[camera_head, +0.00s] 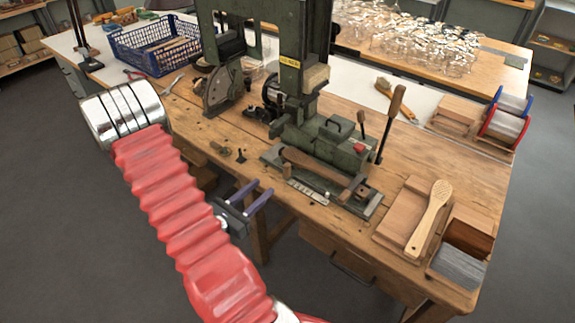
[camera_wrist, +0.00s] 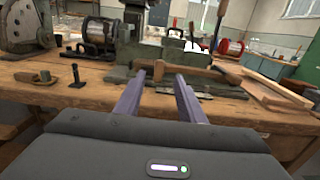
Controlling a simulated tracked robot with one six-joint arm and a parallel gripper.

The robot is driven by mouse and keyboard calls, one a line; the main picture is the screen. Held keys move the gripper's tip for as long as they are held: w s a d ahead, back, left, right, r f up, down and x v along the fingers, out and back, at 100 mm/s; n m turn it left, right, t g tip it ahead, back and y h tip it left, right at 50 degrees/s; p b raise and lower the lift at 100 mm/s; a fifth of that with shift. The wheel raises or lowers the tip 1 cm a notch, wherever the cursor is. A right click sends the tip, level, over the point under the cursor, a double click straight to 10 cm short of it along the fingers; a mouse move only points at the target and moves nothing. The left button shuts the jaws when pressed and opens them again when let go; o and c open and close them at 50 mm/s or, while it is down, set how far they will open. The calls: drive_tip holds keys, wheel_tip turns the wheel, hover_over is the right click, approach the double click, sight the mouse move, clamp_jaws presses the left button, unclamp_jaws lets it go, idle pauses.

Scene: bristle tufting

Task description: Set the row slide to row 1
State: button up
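The tufting machine (camera_head: 320,130) stands on the wooden bench, green, with a flat slide base at its front. On that base lies a brown wooden brush body or handle (camera_head: 315,166), and a pale marked scale strip (camera_head: 307,191) runs along the front edge. I take this base to be the row slide; its row setting is too small to read. My gripper (camera_head: 264,186) is open and empty, in front of and left of the slide. In the wrist view its two purple fingers (camera_wrist: 159,76) point at the base, with the brown wood (camera_wrist: 190,72) beyond them.
A lever (camera_head: 391,120) stands upright right of the machine. Small metal parts (camera_head: 221,149) lie left of it. A blue crate (camera_head: 155,45) is at the back left.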

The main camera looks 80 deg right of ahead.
sight(285, 168)
drive_tip(key=shift+d, duration=0.1)
drive_tip(key=shift+x, duration=6.85)
drive_tip(key=shift+s, duration=0.1)
drive_tip(key=shift+c, duration=0.2)
clamp_jaws()
